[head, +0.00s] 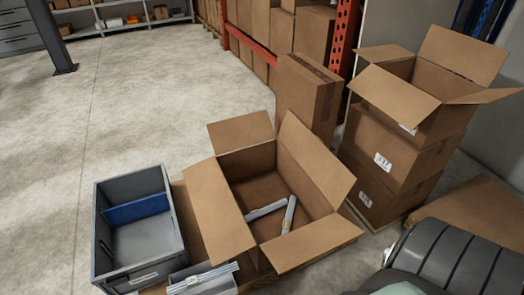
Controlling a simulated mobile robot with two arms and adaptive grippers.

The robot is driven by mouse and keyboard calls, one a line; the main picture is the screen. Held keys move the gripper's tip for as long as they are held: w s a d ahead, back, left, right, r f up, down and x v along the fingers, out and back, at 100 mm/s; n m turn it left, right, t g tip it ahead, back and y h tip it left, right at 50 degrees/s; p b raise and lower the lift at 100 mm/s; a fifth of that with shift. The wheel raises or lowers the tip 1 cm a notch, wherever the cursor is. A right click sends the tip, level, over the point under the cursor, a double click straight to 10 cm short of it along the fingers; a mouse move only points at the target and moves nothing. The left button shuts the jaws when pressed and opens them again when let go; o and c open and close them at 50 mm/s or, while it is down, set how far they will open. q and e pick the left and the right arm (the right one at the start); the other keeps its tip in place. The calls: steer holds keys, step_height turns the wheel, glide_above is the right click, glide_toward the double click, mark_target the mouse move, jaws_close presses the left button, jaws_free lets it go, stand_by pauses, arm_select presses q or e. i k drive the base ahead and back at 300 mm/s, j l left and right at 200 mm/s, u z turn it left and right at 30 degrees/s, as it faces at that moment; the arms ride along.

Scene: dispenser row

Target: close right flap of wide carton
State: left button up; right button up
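The wide carton (236,163) stands open in the middle of the head view, low down near the floor. Its right flap (318,160) is open and slants up and outward to the right. Its left flap (216,213) hangs open outward. The far flap (241,131) and the near flap (310,243) are also folded out. Inside the carton lie two pale, slim items (289,214), on the bottom. Neither of my grippers is in view, and nothing touches the flaps.
A grey bin (181,249) with a blue divider (137,209) stands left of the carton. A smaller grey tray (222,288) sits in front. A tall closed carton (303,95) stands behind. Stacked cartons (385,187) with an open box (430,118) stand right.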

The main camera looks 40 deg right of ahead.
mark_target(287, 251)
steer(key=z, duration=1.75)
